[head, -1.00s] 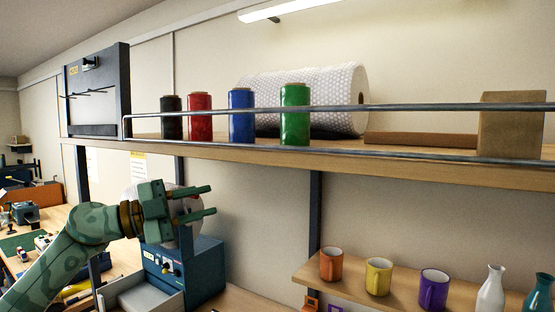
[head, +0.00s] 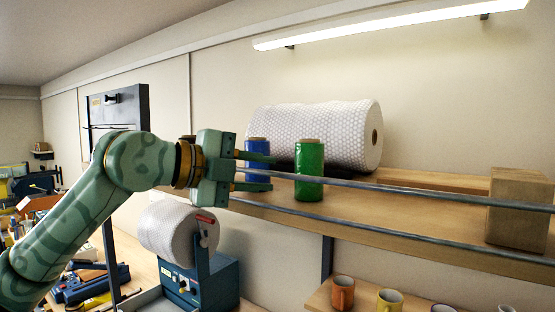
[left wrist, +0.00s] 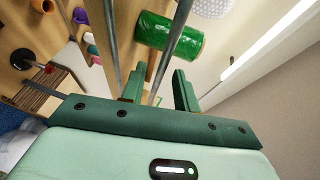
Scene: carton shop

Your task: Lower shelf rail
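The shelf rail (head: 430,192) is a grey metal rail with two long bars along the front edge of the wooden shelf (head: 400,222). My left gripper (head: 272,173) is at the rail's left part, its two fingers apart. The upper bar runs between the fingers; in the left wrist view the rail bar (left wrist: 172,48) also passes between the open fingertips (left wrist: 158,88), with gaps showing beside it. The rail's left end is hidden behind my gripper. My right gripper is not in view.
A green spool (head: 309,170) and a blue spool (head: 257,146) stand behind the rail near my fingers. A bubble-wrap roll (head: 315,135), a brown slab (head: 430,180) and a cardboard block (head: 518,205) are on the shelf. Mugs (head: 343,293) stand below.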

